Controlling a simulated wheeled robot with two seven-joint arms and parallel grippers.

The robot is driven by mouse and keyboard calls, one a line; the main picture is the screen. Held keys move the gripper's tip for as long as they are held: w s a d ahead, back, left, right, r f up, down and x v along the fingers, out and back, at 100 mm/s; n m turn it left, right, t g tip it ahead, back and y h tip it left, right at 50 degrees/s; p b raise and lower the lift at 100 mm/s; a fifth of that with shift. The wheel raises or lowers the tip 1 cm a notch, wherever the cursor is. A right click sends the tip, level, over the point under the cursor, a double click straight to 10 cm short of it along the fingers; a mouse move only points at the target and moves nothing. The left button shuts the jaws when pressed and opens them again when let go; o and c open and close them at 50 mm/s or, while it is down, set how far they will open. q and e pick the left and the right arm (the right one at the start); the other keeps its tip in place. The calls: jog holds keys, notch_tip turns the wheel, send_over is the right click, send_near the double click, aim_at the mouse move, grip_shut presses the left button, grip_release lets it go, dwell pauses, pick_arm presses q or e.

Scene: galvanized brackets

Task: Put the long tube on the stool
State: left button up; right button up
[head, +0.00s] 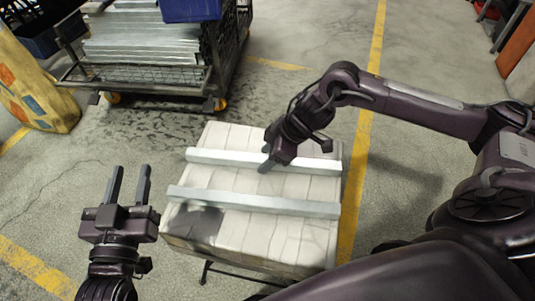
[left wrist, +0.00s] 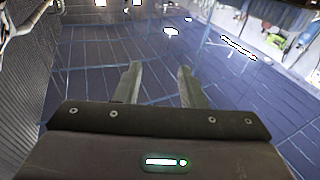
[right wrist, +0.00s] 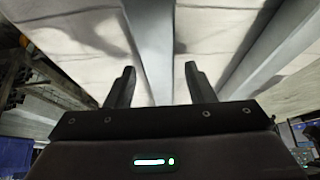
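Two long pale grey tubes lie roughly parallel across the white, tiled-looking stool top (head: 250,232). The far tube (head: 225,158) runs under my right gripper (head: 266,167); the near tube (head: 250,203) reaches the stool's left and right edges. In the right wrist view, the open fingers of my right gripper (right wrist: 160,82) stand apart, with one tube (right wrist: 152,40) showing between them and the other tube (right wrist: 235,65) to the right. I cannot tell whether a finger touches it. My left gripper (head: 128,185) is open and empty, pointing up, left of the stool; its fingers (left wrist: 158,85) show apart.
A wire cart (head: 145,75) with stacked metal bars (head: 140,40) and a blue bin (head: 190,8) stands behind the stool. A patterned yellowish object (head: 38,85) is at the far left. Open concrete floor lies left of the stool, and yellow lines run along it.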

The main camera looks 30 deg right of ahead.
jog(key=shift+r, duration=0.2)
jog(key=p+v, duration=0.2)
jog(key=v, duration=0.3)
jog(key=shift+d+r, duration=0.1)
jog(key=shift+r, duration=0.1)
pick_arm(q)
jog(key=s+a+f+g+y, duration=0.1)
jog(key=s+f+g, duration=0.3)
jog(key=f, duration=0.3)
jog(key=s+f+g+y+p, duration=0.1)
jog(key=s+f+g+y, duration=0.1)
jog(key=s+f+g, duration=0.2)
jog(key=s+a+f+g+y, duration=0.1)
jog(key=s+f+g, duration=0.3)
jog(key=f, duration=0.6)
jog(key=shift+a+y, duration=0.3)
jog(key=shift+y, duration=0.1)
pick_arm(e)
jog(key=v, duration=0.6)
jog(key=shift+r, duration=0.2)
jog(key=shift+s, duration=0.2)
